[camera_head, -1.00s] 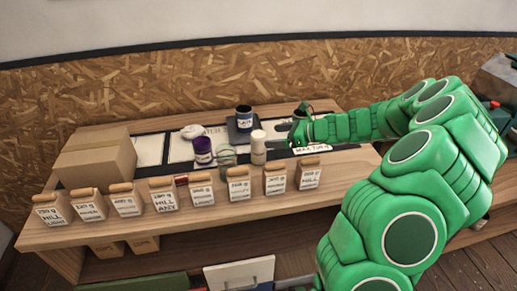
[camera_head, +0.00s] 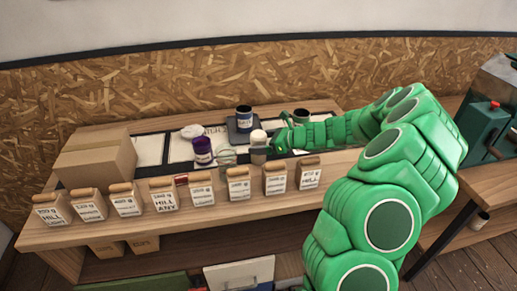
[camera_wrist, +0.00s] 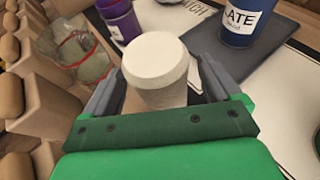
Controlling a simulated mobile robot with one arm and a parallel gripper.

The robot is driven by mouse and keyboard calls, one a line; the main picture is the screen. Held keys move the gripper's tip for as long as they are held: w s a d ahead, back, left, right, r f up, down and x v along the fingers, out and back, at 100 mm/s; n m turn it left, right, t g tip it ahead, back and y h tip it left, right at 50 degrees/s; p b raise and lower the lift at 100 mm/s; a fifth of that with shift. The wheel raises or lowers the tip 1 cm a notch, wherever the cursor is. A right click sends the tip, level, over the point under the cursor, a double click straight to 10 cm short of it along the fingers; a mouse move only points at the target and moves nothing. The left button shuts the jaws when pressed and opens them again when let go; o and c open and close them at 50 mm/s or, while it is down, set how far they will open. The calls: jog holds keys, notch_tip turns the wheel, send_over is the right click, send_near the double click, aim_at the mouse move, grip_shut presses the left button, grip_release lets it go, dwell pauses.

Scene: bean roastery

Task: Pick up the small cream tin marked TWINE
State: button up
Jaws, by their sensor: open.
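A small cream tin (camera_head: 258,137) with a pale lid stands upright on the bench, behind the row of bags. No lettering on it is readable. In the wrist view the cream tin (camera_wrist: 156,62) stands between the two grey fingers of my gripper (camera_wrist: 157,80). The fingers are open, one on each side of it; whether either touches it I cannot tell. In the head view my gripper (camera_head: 272,143) reaches in from the right at the tin and partly covers its lower part.
A glass jar (camera_wrist: 75,55) stands close left of the tin. Several labelled bags (camera_head: 239,183) line the front edge. A cardboard box (camera_head: 95,158) is at left.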

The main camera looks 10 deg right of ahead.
jog(key=shift+w+a+f, duration=0.25)
jog(key=shift+w+a, duration=0.1)
jog(key=shift+a, duration=0.15)
jog(key=c, duration=1.2)
jog(key=shift+c, duration=0.2)
jog(key=shift+r, duration=0.1)
